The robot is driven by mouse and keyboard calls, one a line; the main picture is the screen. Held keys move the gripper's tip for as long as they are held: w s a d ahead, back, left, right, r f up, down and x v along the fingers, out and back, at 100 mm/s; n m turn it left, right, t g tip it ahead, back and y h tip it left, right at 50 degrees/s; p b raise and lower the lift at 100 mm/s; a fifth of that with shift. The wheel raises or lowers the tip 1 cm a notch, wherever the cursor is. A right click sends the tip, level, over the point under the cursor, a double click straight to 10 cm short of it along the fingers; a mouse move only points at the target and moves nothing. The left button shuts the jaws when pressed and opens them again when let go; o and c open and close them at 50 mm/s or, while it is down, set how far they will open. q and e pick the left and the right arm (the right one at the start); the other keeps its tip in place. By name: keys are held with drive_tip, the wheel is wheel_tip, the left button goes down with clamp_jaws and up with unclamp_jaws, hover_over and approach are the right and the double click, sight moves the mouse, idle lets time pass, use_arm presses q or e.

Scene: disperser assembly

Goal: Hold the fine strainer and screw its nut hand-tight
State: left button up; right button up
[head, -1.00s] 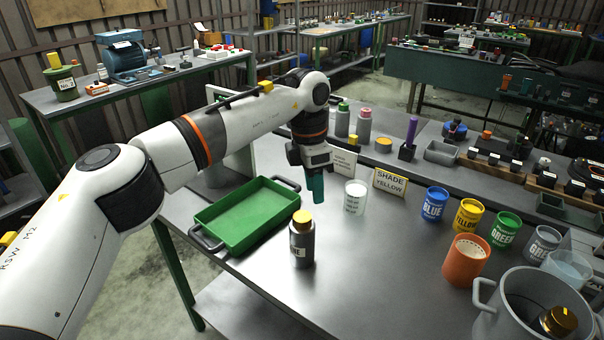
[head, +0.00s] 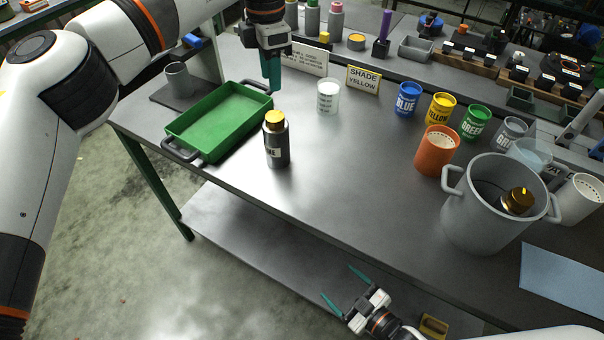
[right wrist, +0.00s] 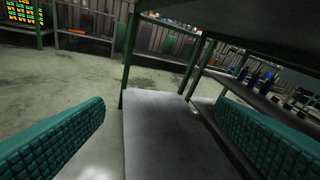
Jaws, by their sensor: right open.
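The fine strainer (head: 278,150) is a dark upright cylinder on the table, with a partly readable label ending in "NE". Its yellow-gold nut (head: 275,118) sits on top; how tight it is cannot be told. My left gripper (head: 272,78) points down behind the strainer, near the green tray's far right corner, apart from the strainer. Its teal fingers show edge-on, so its opening is unclear. My right gripper (head: 346,292) is open and empty in front of the table's front edge, well away from the strainer. In the right wrist view, its fingers (right wrist: 160,135) are wide apart with nothing between them.
A green tray (head: 172,127) lies left of the strainer. A white beaker (head: 328,108) and a "SHADE YELLOW" sign (head: 363,80) stand behind it. Coloured cups, an orange container (head: 435,158) and a large grey pot (head: 470,222) stand right. The table front between strainer and pot is clear.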

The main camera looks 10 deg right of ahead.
drive_tip(key=s+a+r+n+t+y, duration=0.1)
drive_tip(key=a+r+y, duration=0.15)
drive_tip(key=r, duration=0.45)
drive_tip(key=s+a+r+n+y, duration=0.1)
drive_tip(key=a+r+y, duration=0.15)
drive_tip(key=r, duration=0.45)
drive_tip(key=m+t+h, duration=0.3)
drive_tip(key=m+h, duration=0.3)
drive_tip(key=m, duration=0.1)
approach(276, 141)
drive_tip(key=f, duration=0.3)
drive_tip(key=shift+w+d+f, duration=0.15)
drive_tip(key=shift+w+d, duration=0.2)
drive_tip(key=shift+w, duration=0.05)
drive_tip(key=shift+w+a, duration=0.1)
drive_tip(key=shift+w, duration=0.6)
drive_tip(key=x, duration=1.1)
drive_tip(key=shift+w, duration=0.1)
drive_tip(key=c, duration=1.5)
drive_tip(key=o, duration=0.8)
drive_tip(key=c, duration=0.7)
